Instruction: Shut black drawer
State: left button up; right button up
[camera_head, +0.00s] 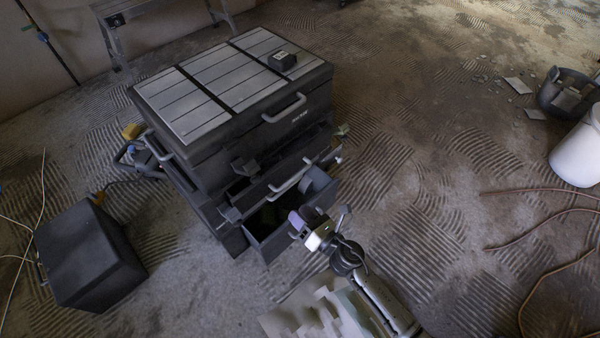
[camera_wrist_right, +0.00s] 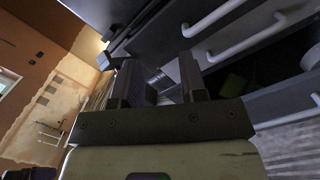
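The black drawer (camera_head: 270,242) is the lowest one of a dark tool chest (camera_head: 225,150). It stands pulled out, with its dark inside showing and something greenish in it. My right gripper (camera_head: 319,224) is at the front right of this drawer, with its fingers spread. I cannot tell whether it touches the drawer front, which it partly hides. In the right wrist view the two fingers (camera_wrist_right: 158,88) stand apart with nothing clearly held between them. My left gripper is not in view.
Pale handles (camera_head: 290,178) of the drawers above jut out near my right gripper. A black box (camera_head: 88,255) stands at the left. A white bucket (camera_head: 577,150) and a dark tub (camera_head: 568,94) stand at the right, with orange cables on the floor.

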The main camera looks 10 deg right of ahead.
aim_at(295, 176)
jog(key=w+f+m+h+b, duration=0.1)
jog(key=w+m+h+b, duration=0.1)
jog(key=w+m, duration=0.3)
jog(key=w+f+m+h+b, duration=0.1)
jog(key=w+m+h+b, duration=0.1)
jog(key=w+m+h, duration=0.1)
jog(key=w+d+f+m+h+b, duration=0.1)
jog(key=w+f+m+h+b, duration=0.1)
jog(key=w+m, duration=0.4)
jog(key=shift+w+m+b, duration=0.3)
jog(key=shift+m+b, duration=0.2)
jog(key=shift+m, duration=0.3)
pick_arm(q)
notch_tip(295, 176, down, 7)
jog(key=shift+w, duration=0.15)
pick_arm(e)
jog(key=shift+w, duration=0.15)
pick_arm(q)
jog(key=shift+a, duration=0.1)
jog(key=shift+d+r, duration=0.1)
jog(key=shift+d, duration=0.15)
pick_arm(e)
grip_shut()
